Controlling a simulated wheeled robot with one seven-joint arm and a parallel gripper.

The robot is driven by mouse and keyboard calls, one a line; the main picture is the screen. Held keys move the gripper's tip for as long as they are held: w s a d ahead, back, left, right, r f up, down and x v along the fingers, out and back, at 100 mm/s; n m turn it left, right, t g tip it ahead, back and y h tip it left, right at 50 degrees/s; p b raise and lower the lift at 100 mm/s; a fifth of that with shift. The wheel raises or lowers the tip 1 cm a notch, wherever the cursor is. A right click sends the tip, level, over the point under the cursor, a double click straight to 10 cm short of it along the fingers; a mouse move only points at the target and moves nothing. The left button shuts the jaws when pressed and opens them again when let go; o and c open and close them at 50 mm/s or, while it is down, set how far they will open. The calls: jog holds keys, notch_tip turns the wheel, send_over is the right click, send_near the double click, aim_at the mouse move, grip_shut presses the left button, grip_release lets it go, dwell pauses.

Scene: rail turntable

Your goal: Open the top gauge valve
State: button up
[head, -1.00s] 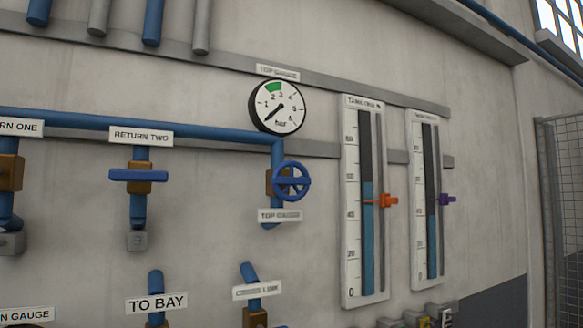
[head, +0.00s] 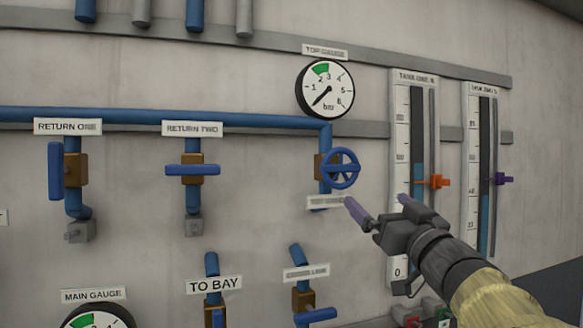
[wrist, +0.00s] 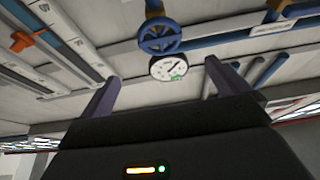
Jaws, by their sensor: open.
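The top gauge valve is a blue spoked handwheel (head: 341,168) on a brass body, at the lower end of the blue pipe. Above it hangs the round top gauge (head: 325,89), its needle pointing low left, below the green band. My gripper (head: 377,207) is open and empty, below and right of the handwheel and apart from it. In the wrist view the handwheel (wrist: 159,37) and the gauge (wrist: 168,67) appear upside down, beyond and between the open fingers.
Two tank level gauges with an orange pointer (head: 436,181) and a purple pointer (head: 503,179) stand right of the valve, close to my arm. The return two valve (head: 193,169) is to the left. The cross link valve (head: 314,315) sits below. Bare wall lies between.

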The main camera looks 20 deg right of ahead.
aim_at(343, 168)
jog(key=p+x, duration=0.8)
jog(key=x, duration=0.8)
jog(key=shift+w, duration=0.65)
jog(key=shift+c, duration=0.2)
jog(key=c, duration=0.7)
